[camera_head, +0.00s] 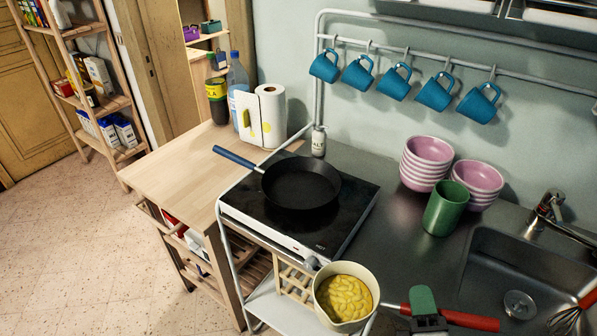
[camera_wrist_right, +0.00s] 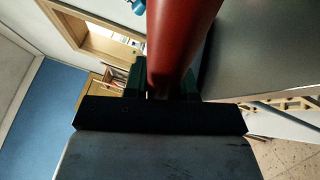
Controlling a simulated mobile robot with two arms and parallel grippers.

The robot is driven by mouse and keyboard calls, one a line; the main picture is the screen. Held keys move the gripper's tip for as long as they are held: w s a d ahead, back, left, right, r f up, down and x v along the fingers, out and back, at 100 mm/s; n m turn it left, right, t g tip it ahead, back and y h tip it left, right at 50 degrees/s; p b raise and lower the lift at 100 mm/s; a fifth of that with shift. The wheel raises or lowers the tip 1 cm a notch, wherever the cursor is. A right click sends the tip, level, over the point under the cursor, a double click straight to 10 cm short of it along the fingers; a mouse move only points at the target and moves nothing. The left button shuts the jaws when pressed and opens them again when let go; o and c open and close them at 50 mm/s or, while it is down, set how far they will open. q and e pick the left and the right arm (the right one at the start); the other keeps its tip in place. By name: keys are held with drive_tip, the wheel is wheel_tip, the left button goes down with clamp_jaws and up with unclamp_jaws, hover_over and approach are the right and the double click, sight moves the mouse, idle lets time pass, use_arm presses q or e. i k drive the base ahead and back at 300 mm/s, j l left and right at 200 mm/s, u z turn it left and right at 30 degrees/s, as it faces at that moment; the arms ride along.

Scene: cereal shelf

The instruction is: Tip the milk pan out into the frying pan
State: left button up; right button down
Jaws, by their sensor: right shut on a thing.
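The milk pan (camera_head: 319,309) is a cream pot with yellow, lumpy contents, upright at the bottom centre of the head view. Its red handle (camera_head: 474,320) runs to the right. My right gripper (camera_head: 424,303), with green fingers, is shut on this handle; the handle also fills the top middle of the right wrist view (camera_wrist_right: 180,40). The pan appears held in front of the counter edge. The black frying pan (camera_head: 300,186) sits on the hob, farther back and to the left, looks empty, and its blue handle (camera_head: 234,158) points left. My left gripper is not in view.
The frying pan rests on a black hob (camera_head: 345,220). A green cup (camera_head: 446,209) and stacked pink bowls (camera_head: 425,164) stand to the right, near the sink (camera_head: 500,265). Blue mugs (camera_head: 394,83) hang above. A paper towel roll (camera_head: 272,115) and bottles stand on the wooden table (camera_head: 190,165).

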sight(300, 187)
drive_tip(key=i+j+z, duration=0.25)
drive_tip(key=j, duration=1.05)
drive_tip(key=k+j+z, duration=0.1)
drive_tip(key=j+z, duration=0.15)
drive_tip(key=j, duration=1.05)
drive_tip(key=k+j+z, duration=0.1)
drive_tip(key=j+z, duration=0.15)
drive_tip(key=j, duration=1.1)
